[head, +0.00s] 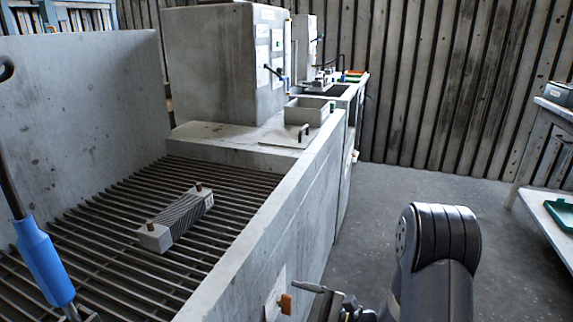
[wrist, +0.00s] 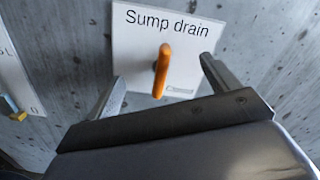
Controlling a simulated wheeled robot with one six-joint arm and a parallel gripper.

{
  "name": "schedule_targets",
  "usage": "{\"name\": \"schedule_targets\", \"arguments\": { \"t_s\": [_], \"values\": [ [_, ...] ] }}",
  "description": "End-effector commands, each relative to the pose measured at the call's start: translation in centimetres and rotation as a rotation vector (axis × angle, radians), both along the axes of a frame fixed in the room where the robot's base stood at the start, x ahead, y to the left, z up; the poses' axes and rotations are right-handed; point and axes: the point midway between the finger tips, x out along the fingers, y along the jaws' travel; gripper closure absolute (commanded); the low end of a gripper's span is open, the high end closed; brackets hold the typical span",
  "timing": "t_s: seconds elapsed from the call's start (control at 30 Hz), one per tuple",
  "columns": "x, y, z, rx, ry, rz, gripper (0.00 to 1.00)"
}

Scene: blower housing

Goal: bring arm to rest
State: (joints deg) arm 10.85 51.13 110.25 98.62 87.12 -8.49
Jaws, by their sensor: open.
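My gripper (wrist: 161,68) is open. In the wrist view its two fingers stand to either side of an orange handle (wrist: 162,70), with a gap on each side. The handle sits on a white plate (wrist: 190,42) labelled "Sump drain" on a grey wall. In the head view my gripper (head: 325,291) is low, near the outer side of the grey basin wall (head: 290,215), close to the orange handle (head: 286,303). My dark arm link stands to the right of it. The gripper's fingers are small and partly hidden there.
A finned block (head: 178,220) with copper-coloured stubs lies on the slatted grate (head: 110,225). A blue-sleeved wand (head: 43,262) is at left. A grey box (head: 307,112) sits on the ledge. A table (head: 545,195) stands at far right; the floor (head: 430,180) between is clear.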

Motion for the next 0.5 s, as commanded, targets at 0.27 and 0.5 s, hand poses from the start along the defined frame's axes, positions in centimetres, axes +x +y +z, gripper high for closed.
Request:
{"name": "schedule_targets", "arguments": {
  "t_s": [0.27,0.5],
  "values": [
    [0.04,-0.03,0.48,0.078,0.218,0.000,0.16],
    [0.10,-0.05,0.31,0.135,0.375,0.000,0.16]
  ]
}}
